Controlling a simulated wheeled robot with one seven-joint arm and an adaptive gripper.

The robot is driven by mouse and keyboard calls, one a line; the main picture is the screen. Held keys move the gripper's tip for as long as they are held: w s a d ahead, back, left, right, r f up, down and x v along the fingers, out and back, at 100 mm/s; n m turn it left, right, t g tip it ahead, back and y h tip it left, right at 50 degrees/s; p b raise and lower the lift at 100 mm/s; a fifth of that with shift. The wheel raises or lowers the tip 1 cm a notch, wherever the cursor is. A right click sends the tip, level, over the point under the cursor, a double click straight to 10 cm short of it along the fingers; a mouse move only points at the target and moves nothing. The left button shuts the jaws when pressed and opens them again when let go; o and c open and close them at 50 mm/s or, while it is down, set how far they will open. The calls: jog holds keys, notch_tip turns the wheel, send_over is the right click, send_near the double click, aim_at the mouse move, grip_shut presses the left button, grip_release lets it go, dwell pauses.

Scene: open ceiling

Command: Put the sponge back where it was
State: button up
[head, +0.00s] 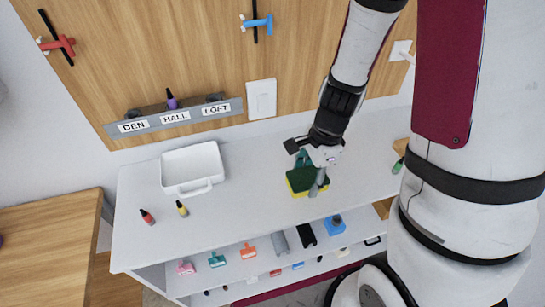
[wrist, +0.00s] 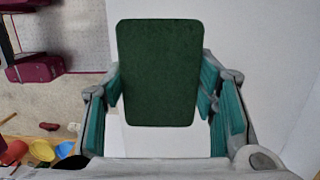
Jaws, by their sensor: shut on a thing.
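The sponge (head: 306,182) is green on top with a yellow underside. It is at the right part of the white counter in the head view, at or just above the surface; I cannot tell which. My gripper (head: 312,174) is over it, with its fingers on either side. In the wrist view the sponge (wrist: 160,75) shows its dark green face between the teal finger pads of my gripper (wrist: 163,92), which are shut on it.
A white tray (head: 193,188) stands on the counter (head: 240,215), with a red bottle (head: 147,216) and a yellow bottle (head: 182,208) in front. A green bottle (head: 398,166) is at the right. A lower shelf (head: 232,268) holds several items. The counter's middle is clear.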

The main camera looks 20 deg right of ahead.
jog(key=shift+s+a+f, duration=0.1)
jog(key=shift+s+a, duration=0.2)
jog(key=shift+s, duration=0.05)
jog(key=shift+w+a, duration=0.15)
jog(key=shift+w, duration=0.15)
send_over(280, 157)
jog(key=shift+d+f+p, duration=0.2)
jog(key=shift+f+p, duration=0.25)
jog(key=shift+f, duration=0.3)
jog(key=shift+w+f+p, duration=0.1)
jog(key=shift+f+p, duration=0.35)
jog(key=shift+f, duration=1.3)
jog(key=shift+f, duration=0.1)
jog(key=o, duration=0.7)
jog(key=shift+f, duration=0.1)
jog(key=o, duration=0.4)
